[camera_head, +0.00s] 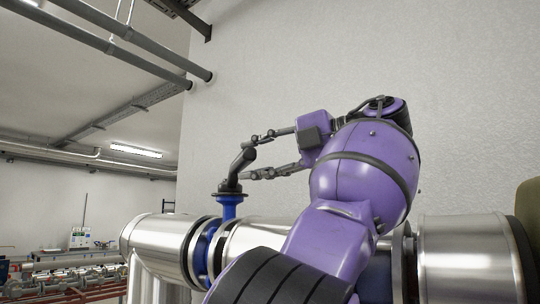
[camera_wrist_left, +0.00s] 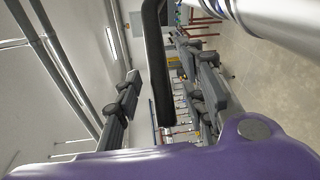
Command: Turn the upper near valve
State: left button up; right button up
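The valve is a black lever handle (camera_head: 239,165) on a blue stem (camera_head: 229,205) that rises from the silver pipe. The lever slants up and to the right in the head view. My left gripper (camera_head: 249,157) is open, with one finger above the lever and one below it. In the left wrist view the black lever (camera_wrist_left: 160,75) stands between the two spread fingers of my left gripper (camera_wrist_left: 159,64), with gaps on both sides. Contact with either finger does not show. My right gripper is not in view.
A thick silver pipe (camera_head: 465,260) with flanges runs across below the gripper. A plain light wall (camera_head: 270,70) stands behind. Grey overhead pipes (camera_head: 100,40) are at the upper left. Red-framed equipment (camera_head: 75,280) lies at the far lower left. Room above the lever is clear.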

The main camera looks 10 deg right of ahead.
pick_arm(q)
jog(key=v, duration=0.4)
jog(key=shift+s+d+r, duration=0.1)
jog(key=shift+s+d, duration=0.05)
jog(key=shift+d, duration=0.05)
jog(key=shift+s+d, duration=0.1)
